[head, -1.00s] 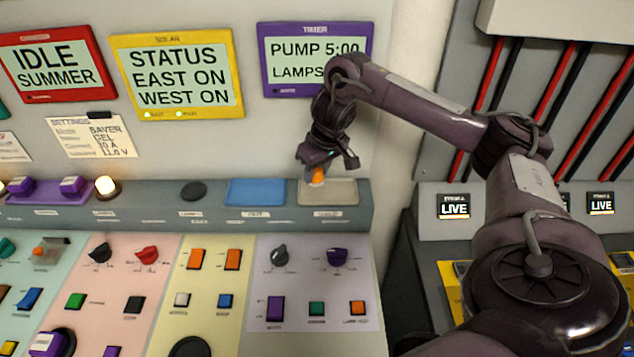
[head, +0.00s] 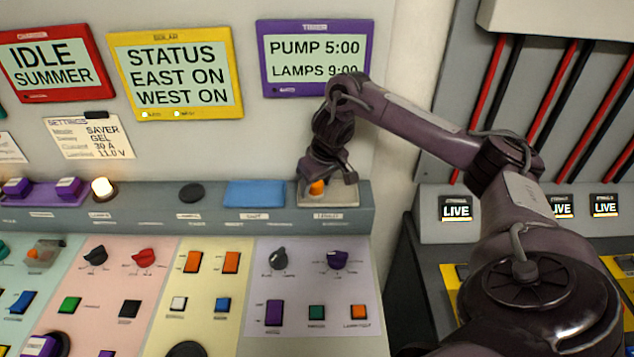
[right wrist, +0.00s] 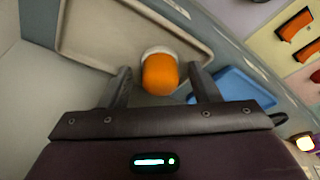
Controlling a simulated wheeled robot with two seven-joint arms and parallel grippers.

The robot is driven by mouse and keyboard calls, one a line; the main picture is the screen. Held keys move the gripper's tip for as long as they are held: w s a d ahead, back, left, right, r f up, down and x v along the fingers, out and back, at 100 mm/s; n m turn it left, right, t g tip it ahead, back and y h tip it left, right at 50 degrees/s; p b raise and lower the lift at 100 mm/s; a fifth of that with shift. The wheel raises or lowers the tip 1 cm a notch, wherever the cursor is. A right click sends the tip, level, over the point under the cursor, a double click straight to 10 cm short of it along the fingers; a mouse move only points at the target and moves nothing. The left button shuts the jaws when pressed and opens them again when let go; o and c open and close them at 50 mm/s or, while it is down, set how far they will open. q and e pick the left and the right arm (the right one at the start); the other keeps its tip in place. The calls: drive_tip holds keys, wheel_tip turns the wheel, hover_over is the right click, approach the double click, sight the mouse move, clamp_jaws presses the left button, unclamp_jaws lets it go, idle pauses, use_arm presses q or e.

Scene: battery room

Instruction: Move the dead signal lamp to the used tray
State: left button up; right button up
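The signal lamp (head: 317,187), an unlit orange dome with a pale collar, stands in the beige tray (head: 347,197) at the right end of the grey ledge. The tray's label is too small to read. My right gripper (head: 322,178) is just above the lamp, pointing down. In the right wrist view the lamp (right wrist: 160,75) is between and just beyond the fingertips of my right gripper (right wrist: 161,80). The fingers are apart, with a gap on each side of the dome. The lamp's underside is hidden. My left gripper is out of view.
A blue tray (head: 254,194) is left of the beige one. A black round disc (head: 190,193) and a lit lamp (head: 104,188) are farther left on the ledge. Switches and knobs cover the sloping panel (head: 365,270) in front. The purple timer display (head: 314,58) is above.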

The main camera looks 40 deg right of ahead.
drive_tip(key=shift+r, duration=0.2)
drive_tip(key=p+v, duration=0.7)
drive_tip(key=v, duration=0.5)
drive_tip(key=shift+s+f, duration=0.1)
